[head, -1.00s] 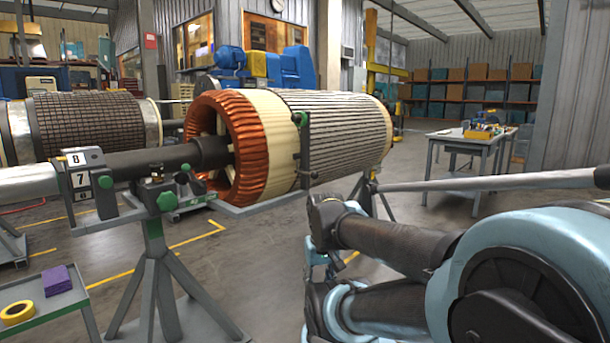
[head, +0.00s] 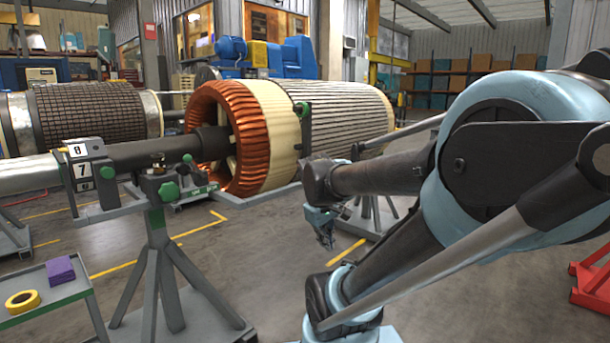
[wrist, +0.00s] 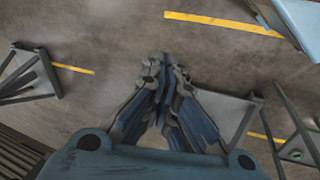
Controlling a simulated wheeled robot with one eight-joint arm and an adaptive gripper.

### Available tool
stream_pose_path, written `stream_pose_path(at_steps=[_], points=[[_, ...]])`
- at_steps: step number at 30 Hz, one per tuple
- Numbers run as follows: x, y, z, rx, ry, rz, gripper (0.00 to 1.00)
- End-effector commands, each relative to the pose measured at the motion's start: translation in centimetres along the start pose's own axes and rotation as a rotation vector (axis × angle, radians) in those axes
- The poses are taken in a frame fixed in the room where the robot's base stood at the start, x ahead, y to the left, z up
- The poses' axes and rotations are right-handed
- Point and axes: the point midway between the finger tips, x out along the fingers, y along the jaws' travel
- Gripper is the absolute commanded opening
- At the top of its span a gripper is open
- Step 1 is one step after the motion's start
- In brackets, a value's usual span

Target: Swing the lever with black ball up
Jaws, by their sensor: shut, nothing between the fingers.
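The lever (head: 405,132) is a long grey rod right of the large rotor, slanting up to the right. Its right end, with the black ball, is hidden behind my arm in the head view. My gripper (head: 325,238) hangs below my arm's end in the middle of the head view, below the rod's visible part and apart from it in the picture. In the wrist view my gripper (wrist: 162,62) points at bare floor. Its fingers are together and hold nothing. The lever cannot be made out in the wrist view.
A cart (head: 45,300) with yellow tape and a purple block is at lower left. A red stand (head: 592,280) shows at right.

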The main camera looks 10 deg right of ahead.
Motion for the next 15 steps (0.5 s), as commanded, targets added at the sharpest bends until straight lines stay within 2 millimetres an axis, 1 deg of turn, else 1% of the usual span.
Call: stream_pose_path(at_steps=[1, 6, 11, 15], points=[[-0.3, 0.8, -0.9, -0.046, -0.004, 0.018, 0.0], [-1.1, 3.3, -3.7, -0.216, -0.028, 0.087, 0.0], [-1.7, 5.4, -6.5, -0.375, -0.055, 0.149, 0.0], [-2.2, 7.2, -9.2, -0.512, -0.085, 0.202, 0.0]])
